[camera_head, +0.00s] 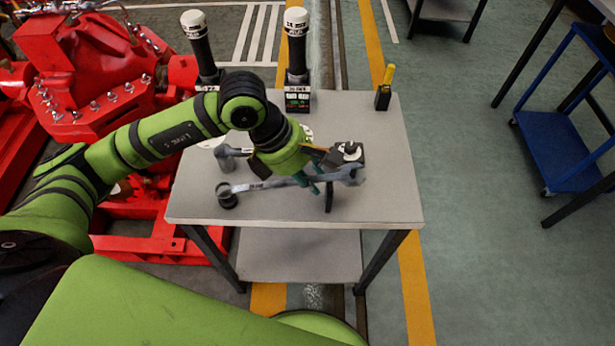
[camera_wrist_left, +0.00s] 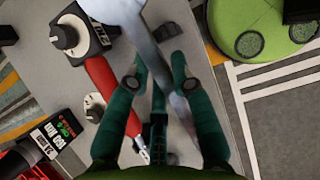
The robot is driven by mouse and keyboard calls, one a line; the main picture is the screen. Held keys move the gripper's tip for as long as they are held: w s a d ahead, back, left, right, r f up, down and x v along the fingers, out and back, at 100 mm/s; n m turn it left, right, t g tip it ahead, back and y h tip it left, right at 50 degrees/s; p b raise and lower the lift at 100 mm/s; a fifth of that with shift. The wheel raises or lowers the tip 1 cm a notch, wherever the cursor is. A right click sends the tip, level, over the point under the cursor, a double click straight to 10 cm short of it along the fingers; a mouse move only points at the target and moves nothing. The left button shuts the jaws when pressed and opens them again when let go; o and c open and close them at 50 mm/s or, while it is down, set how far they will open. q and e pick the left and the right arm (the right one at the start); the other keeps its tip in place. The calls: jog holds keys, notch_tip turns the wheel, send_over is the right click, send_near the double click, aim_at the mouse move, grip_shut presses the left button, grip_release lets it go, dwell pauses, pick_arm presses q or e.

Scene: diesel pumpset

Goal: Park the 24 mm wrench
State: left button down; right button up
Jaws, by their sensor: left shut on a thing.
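My left gripper (camera_head: 312,180) is over the front part of the table and shut on a long grey wrench (camera_head: 270,186). The wrench lies crosswise in the head view, its ring end at left near a dark round piece (camera_head: 228,200) and its wider head at right by a black block (camera_head: 350,153). In the left wrist view the green fingers (camera_wrist_left: 158,84) are on either side of the grey wrench (camera_wrist_left: 174,62), which hides part of the table. Its size marking is not readable. My right gripper is not in view.
The grey table (camera_head: 390,190) also carries another grey tool (camera_head: 228,153), two upright black cylinders (camera_head: 297,45) (camera_head: 200,45) with white tops, and a yellow-handled item (camera_head: 386,75). A red-handled tool (camera_wrist_left: 104,85) shows in the wrist view. Red machinery (camera_head: 85,60) stands left; a blue cart (camera_head: 560,150) right.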

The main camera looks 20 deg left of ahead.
pick_arm(q)
jog(key=f, duration=0.1)
jog(key=s+f, duration=0.1)
jog(key=f, duration=0.1)
jog(key=shift+s+a+f+g+y, duration=0.15)
jog(key=shift+s+a+g+y, duration=0.15)
jog(key=shift+a+g, duration=0.1)
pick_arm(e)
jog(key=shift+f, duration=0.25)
pick_arm(q)
jog(key=c, duration=1)
grip_release()
jog(key=shift+w+d+f, duration=0.3)
jog(key=shift+w+d, duration=0.2)
jog(key=shift+w, duration=0.45)
jog(key=shift+a+r, duration=0.15)
jog(key=shift+a, duration=0.05)
jog(key=shift+s+a+r, duration=0.1)
jog(key=shift+s+r, duration=0.05)
jog(key=shift+s, duration=0.1)
jog(key=shift+r, duration=0.15)
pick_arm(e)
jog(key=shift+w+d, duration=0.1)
pick_arm(q)
jog(key=shift+v, duration=3.85)
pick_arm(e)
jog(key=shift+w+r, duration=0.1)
